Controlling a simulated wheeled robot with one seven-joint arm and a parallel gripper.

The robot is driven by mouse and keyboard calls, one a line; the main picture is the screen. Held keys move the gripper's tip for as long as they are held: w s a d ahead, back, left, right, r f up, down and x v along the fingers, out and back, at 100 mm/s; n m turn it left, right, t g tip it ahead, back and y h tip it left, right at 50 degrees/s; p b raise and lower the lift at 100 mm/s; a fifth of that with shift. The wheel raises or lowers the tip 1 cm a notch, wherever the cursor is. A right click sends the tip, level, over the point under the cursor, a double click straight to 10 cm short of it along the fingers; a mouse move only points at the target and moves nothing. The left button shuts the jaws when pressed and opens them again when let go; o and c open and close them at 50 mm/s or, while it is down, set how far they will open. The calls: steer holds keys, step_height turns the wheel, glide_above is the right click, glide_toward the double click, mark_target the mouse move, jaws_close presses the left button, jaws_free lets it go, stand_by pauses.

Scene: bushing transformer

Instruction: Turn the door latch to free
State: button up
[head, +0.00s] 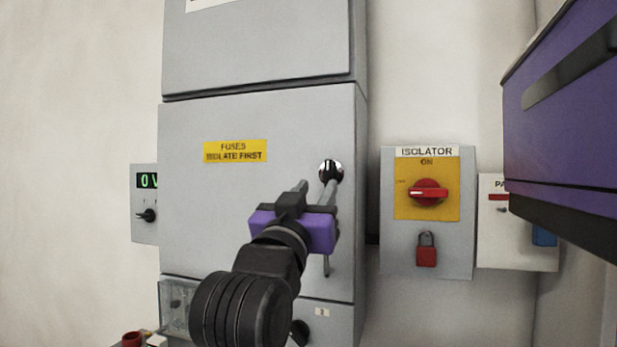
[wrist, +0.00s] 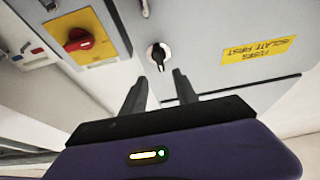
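The door latch (head: 331,171) is a small dark knob on a round chrome base, near the right edge of the grey cabinet door (head: 220,210). In the wrist view the latch (wrist: 158,55) shows its dark knob pointing roughly along the picture's vertical. My gripper (head: 315,188) is open, with its two dark fingers reaching toward the door. In the wrist view the gripper (wrist: 158,79) has the latch beyond and between its fingertips, with nothing held. The fingers appear apart from the latch; the exact gap is hard to tell. In the head view a finger partly covers the latch's lower side.
A yellow fuses label (head: 235,151) is on the door. An isolator box (head: 455,245) to the right has a red switch (head: 428,193) under "ON" and a red padlock (head: 426,256). A thin vertical bar (head: 326,266) shows below my gripper. A meter box (head: 144,222) is left.

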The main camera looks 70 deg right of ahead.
mark_target(328, 173)
steer(key=p+x, duration=0.1)
steer(key=x, duration=0.2)
steer(key=p+x, duration=0.1)
steer(key=x, duration=0.3)
steer(key=shift+d+f, duration=0.1)
steer(key=shift+d, duration=0.3)
steer(key=shift+c, duration=0.3)
jaws_close()
